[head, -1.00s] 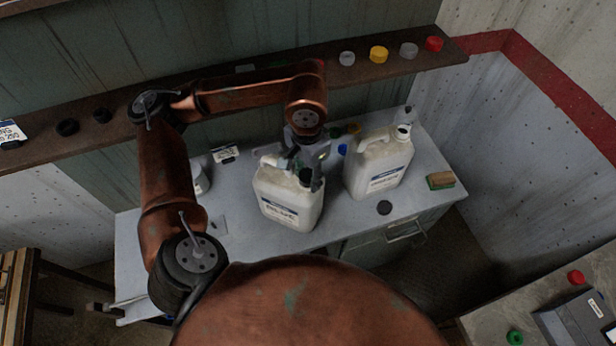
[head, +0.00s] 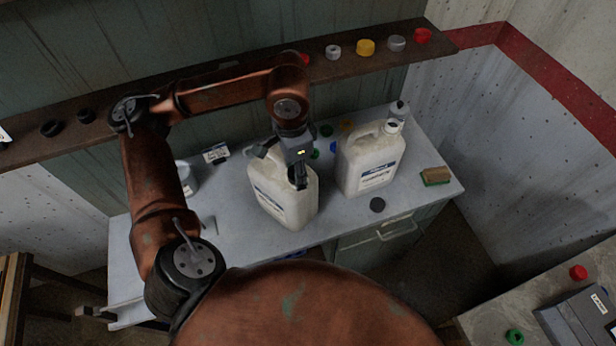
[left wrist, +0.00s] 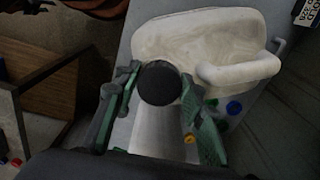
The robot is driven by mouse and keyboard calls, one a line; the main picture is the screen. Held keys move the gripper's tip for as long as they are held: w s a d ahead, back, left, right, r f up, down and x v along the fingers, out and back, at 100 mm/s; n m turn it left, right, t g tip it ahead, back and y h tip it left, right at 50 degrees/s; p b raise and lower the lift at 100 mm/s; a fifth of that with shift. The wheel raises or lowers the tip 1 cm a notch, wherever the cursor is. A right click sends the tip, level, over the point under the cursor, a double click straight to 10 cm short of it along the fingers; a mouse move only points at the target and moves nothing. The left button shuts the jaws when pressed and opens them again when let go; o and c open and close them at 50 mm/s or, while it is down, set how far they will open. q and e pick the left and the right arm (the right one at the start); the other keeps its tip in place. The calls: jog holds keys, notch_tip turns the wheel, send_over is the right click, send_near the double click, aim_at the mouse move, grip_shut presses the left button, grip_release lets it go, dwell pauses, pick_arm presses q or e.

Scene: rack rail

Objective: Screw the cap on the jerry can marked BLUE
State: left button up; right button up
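Two white jerry cans stand on the workbench. My left gripper (head: 299,182) is over the mouth of the left jerry can (head: 268,203). In the left wrist view, a round black cap (left wrist: 159,84) lies between the fingertips of my left gripper (left wrist: 163,85); they are close on both sides, and I cannot tell if they press on it. The left can's top and handle (left wrist: 242,70) show behind. The label words are too small to read. A blue cap (head: 333,147) lies behind the cans. My right gripper is not in view.
Green caps (head: 326,130) and an orange cap (head: 347,125) lie behind the cans. A black disc (head: 377,205) and a brush-like block (head: 436,176) lie on the bench (head: 235,239). Several caps stand on the shelf (head: 190,107). The bench's front left is mostly clear.

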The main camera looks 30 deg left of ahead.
pick_arm(q)
jog(key=o, duration=0.5)
jog(key=shift+s+a+f, duration=0.1)
jog(key=shift+s+a, duration=0.05)
jog(key=shift+s, duration=0.05)
jog(key=shift+s+d, duration=0.2)
jog(key=shift+s, duration=0.05)
